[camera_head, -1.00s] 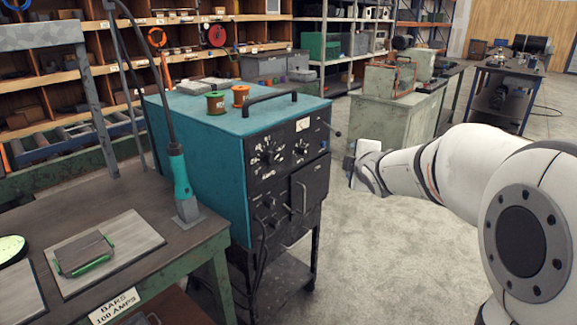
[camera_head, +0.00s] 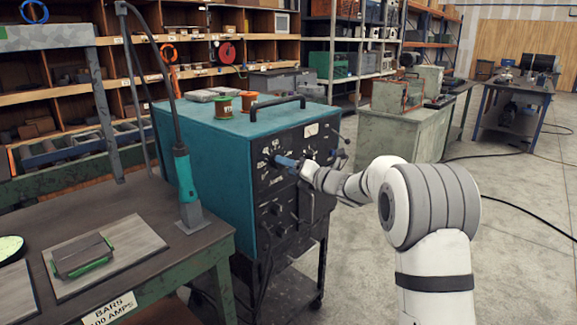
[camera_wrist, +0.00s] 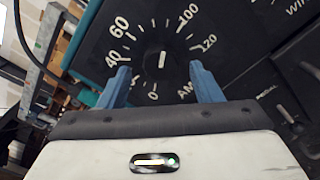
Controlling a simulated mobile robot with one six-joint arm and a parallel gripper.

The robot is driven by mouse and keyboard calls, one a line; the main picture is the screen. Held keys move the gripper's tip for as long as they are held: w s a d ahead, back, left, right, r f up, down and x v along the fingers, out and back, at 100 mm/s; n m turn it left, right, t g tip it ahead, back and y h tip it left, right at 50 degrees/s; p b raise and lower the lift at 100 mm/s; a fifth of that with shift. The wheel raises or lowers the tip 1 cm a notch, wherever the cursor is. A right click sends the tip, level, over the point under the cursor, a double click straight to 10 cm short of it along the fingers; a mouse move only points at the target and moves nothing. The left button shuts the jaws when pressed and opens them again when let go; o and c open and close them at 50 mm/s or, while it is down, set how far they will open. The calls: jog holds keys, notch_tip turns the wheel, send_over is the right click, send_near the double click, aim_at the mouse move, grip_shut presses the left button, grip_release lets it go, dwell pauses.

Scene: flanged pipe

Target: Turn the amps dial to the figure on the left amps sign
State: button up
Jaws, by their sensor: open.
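The amps dial (camera_wrist: 162,60) is on the black front panel of a teal welding machine (camera_head: 205,160). In the wrist view its white mark runs almost vertically, and 0, 40, 60, 100 and 120 are readable around it. I cannot tell which end of the mark is the pointer. My gripper (camera_wrist: 160,68) is open, its blue fingers on either side of the dial; contact is not clear. In the head view my gripper (camera_head: 279,160) is at the panel and partly hides the dial. A sign (camera_head: 114,309) reading "BARS" and "100 AMPS" is on the bench's front edge, partly cut off.
A second knob (camera_head: 307,153) sits right of the dial, close to my wrist. A handle (camera_head: 262,104) and spools stand on the machine's top. The bench (camera_head: 160,213) carries a plate with a bar and a torch stand.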

jog(key=shift+x, duration=0.9)
jog(key=shift+c, duration=0.5)
jog(key=c, duration=0.9)
jog(key=shift+d, duration=0.15)
